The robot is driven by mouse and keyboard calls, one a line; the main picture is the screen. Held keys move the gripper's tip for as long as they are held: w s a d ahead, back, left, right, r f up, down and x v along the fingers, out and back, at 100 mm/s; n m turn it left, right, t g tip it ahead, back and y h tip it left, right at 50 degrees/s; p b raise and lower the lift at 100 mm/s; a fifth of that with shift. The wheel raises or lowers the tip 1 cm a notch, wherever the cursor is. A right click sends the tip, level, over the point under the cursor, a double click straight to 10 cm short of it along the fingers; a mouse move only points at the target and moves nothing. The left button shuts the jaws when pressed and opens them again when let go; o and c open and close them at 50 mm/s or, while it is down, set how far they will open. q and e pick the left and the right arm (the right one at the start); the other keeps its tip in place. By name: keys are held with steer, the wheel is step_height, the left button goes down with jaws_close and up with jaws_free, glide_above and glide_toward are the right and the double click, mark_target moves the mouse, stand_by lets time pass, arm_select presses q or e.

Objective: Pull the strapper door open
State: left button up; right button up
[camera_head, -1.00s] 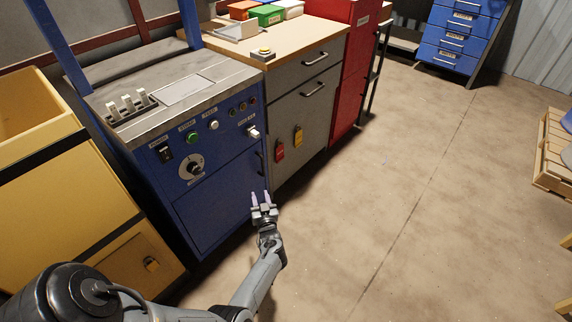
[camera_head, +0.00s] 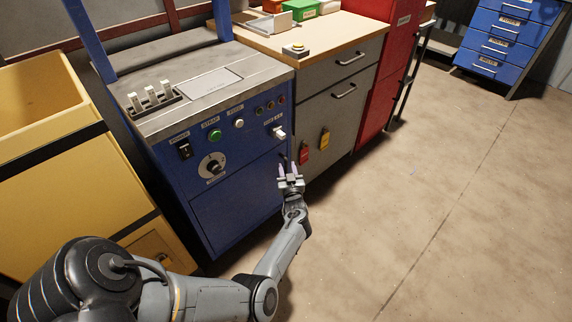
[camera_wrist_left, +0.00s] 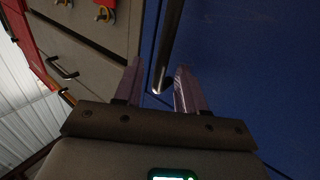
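The strapper (camera_head: 190,105) is a blue cabinet with a grey metal top and a control panel. Its blue door (camera_head: 235,203) looks closed below the panel. The dark upright door handle (camera_wrist_left: 171,45) shows in the left wrist view, its near end between my finger tips. In the head view my gripper hides most of the handle. My left gripper (camera_head: 289,168) is at the door's right edge, with its pale purple fingers apart. In the wrist view the gripper (camera_wrist_left: 158,83) is open, with a gap on both sides of the handle. My right gripper is not in view.
A yellow bin (camera_head: 70,190) stands left of the strapper. A grey drawer cabinet (camera_head: 335,110) with red and yellow tags (camera_head: 324,139) adjoins it on the right, then a red cabinet (camera_head: 392,70). The concrete floor (camera_head: 430,200) in front is clear.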

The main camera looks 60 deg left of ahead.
arm_select(q)
steer(key=shift+w+a, duration=0.15)
steer(key=shift+a, duration=0.5)
steer(key=shift+d+f, duration=0.15)
steer(key=shift+d, duration=0.2)
steer(key=shift+c, duration=1.1)
jaws_close()
